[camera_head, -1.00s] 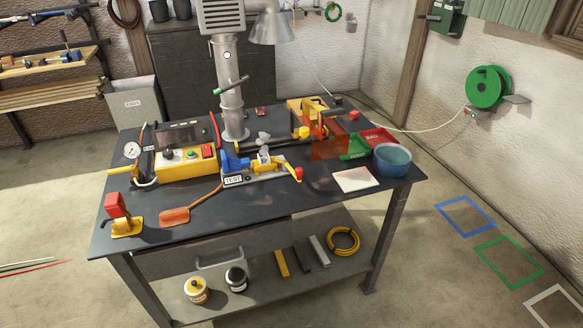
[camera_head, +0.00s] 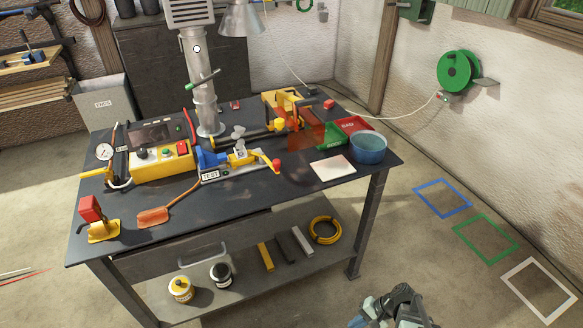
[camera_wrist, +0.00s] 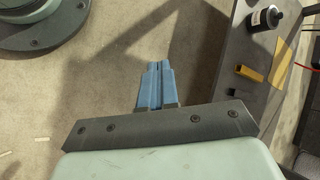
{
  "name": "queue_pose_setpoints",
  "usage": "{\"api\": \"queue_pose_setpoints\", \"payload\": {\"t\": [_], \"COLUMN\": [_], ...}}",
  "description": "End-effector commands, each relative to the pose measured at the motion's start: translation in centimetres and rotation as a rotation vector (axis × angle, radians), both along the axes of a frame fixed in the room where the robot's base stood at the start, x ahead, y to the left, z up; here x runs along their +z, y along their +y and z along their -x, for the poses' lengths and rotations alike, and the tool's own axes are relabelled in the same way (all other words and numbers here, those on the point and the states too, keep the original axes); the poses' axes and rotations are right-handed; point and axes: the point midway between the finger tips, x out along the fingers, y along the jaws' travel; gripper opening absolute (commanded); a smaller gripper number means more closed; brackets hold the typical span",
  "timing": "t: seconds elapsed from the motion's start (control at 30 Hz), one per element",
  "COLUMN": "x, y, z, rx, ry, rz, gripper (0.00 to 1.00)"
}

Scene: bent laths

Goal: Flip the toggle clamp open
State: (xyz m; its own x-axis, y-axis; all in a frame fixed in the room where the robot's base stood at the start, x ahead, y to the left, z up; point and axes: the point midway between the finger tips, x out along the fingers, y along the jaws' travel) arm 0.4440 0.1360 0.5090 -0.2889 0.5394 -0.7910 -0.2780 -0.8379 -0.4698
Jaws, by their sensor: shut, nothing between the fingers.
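A clamp-like fixture with a blue body (camera_head: 212,158) and a yellow lever ending in a red knob (camera_head: 277,166) sits behind the TEST label near the middle of the bench; I take it for the toggle clamp. Its lever lies low, pointing right. A red-topped piece on a yellow base (camera_head: 101,228) stands at the bench's front left corner. My gripper (camera_wrist: 158,66) shows blue fingers closed together and empty over the floor in the wrist view. Part of my arm shows at the bottom of the head view, well apart from the fixture.
The dark bench (camera_head: 262,209) also holds an orange paddle (camera_head: 153,216), a white sheet (camera_head: 332,168), a blue bowl (camera_head: 368,149), red and green trays and an orange translucent guard (camera_head: 306,132). A tall metal pipe (camera_head: 203,85) rises behind.

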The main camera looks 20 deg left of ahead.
Motion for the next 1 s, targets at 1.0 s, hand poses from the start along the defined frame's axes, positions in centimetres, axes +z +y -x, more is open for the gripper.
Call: {"api": "queue_pose_setpoints", "payload": {"t": [1.0], "x": [31.6], "y": [15.9], "z": [-22.3], "rx": [-0.207], "ry": [-0.26], "rz": [-0.856], "gripper": [0.0]}}
